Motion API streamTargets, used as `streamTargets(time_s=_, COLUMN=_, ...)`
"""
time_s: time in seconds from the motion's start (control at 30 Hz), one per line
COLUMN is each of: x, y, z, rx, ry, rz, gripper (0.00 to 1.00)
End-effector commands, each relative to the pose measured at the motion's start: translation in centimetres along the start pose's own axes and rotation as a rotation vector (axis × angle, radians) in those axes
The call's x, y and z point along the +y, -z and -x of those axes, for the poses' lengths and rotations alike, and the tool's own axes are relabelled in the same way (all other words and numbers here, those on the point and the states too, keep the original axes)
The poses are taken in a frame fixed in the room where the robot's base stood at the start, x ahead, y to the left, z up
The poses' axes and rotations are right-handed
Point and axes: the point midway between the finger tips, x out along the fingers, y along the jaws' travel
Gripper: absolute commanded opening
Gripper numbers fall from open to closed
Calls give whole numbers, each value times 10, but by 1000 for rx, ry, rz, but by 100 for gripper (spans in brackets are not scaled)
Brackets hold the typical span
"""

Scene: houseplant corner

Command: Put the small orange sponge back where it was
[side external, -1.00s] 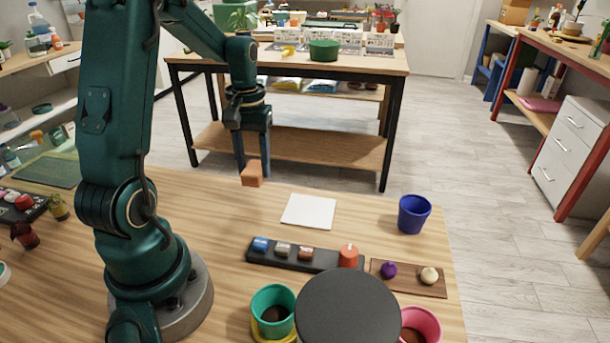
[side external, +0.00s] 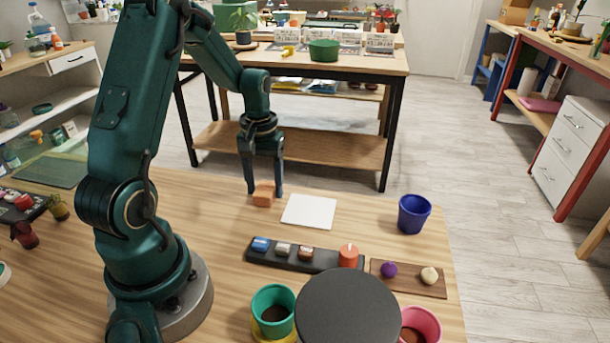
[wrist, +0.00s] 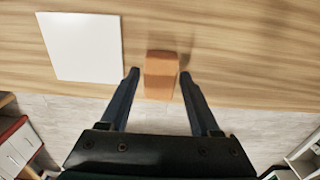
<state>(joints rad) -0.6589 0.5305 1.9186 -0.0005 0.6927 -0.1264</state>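The small orange sponge (side external: 263,194) is a small block resting on the wooden table near its far edge, left of a white square sheet (side external: 309,211). My gripper (side external: 265,191) points down at it, with one finger on each side. In the wrist view the sponge (wrist: 160,75) lies between the fingertips of my gripper (wrist: 160,76), with a narrow gap on both sides. The gripper is open around it. The white sheet (wrist: 82,47) also shows there, apart from the sponge.
A blue cup (side external: 414,214) stands right of the sheet. A dark tray (side external: 300,256) with small items lies in front, beside a brown board (side external: 408,278) with two small round objects. A dark round disc (side external: 347,308) and pots are nearest the camera.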

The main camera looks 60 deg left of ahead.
Motion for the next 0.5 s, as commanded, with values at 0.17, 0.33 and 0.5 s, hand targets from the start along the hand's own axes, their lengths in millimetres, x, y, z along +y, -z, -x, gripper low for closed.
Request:
streamTargets(time_s=0.17, x=0, y=0, z=0, rx=0, ry=0, rz=0, gripper=79)
streamTargets(time_s=0.33, x=0, y=0, z=1, rx=1, ry=0, rz=0, gripper=79)
streamTargets(time_s=0.5, x=0, y=1, z=16, rx=6, ry=-1, rz=0, gripper=79)
